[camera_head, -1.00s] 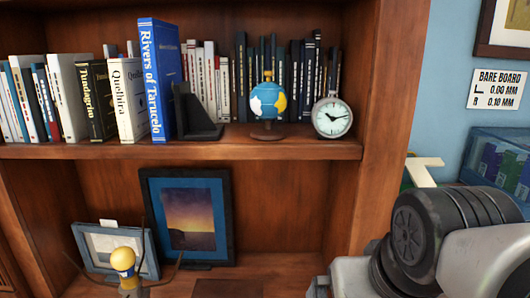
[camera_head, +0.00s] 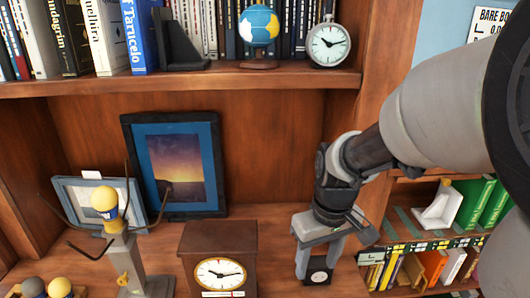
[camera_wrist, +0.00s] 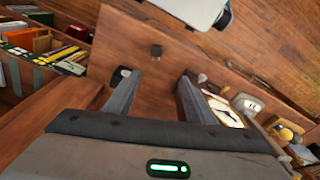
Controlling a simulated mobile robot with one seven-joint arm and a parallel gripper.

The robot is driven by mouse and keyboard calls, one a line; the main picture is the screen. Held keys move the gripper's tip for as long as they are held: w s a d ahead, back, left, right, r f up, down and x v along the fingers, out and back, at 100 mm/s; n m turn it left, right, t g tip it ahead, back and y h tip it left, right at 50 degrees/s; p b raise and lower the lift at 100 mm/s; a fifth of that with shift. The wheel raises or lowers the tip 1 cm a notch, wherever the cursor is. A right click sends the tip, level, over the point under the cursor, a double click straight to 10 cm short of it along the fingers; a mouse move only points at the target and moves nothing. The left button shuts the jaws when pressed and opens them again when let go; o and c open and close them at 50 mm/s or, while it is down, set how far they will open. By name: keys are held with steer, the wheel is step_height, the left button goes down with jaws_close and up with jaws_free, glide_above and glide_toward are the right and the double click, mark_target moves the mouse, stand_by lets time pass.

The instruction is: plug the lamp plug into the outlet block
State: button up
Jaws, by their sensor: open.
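My gripper (camera_head: 318,262) points down over the lower shelf at the right, with its two fingers apart. In the wrist view my gripper (camera_wrist: 157,80) is open, with nothing held between its fingers. A small dark item with a pale round face (camera_head: 318,276) shows between or behind the fingers in the head view. I cannot make out the lamp plug or the outlet block for certain.
A framed picture (camera_head: 178,165) leans at the back. A lower bookcase with books (camera_head: 425,268) is at the right. The upper shelf (camera_head: 215,79) overhangs.

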step_height(320, 180, down, 7)
steer(key=w+n+g+b, duration=0.1)
steer(key=shift+w+r, duration=0.2)
steer(key=shift+w, duration=0.1)
steer(key=shift+f, duration=0.1)
step_height(320, 180, down, 12)
steer(key=b, duration=0.3)
steer(key=shift+r, duration=0.2)
steer(key=shift+f, duration=0.2)
steer(key=f, duration=0.1)
steer(key=f+b, duration=0.1)
steer(key=f, duration=0.3)
steer(key=shift+w+d+f+b, duration=0.15)
steer(key=shift+d+b, duration=0.15)
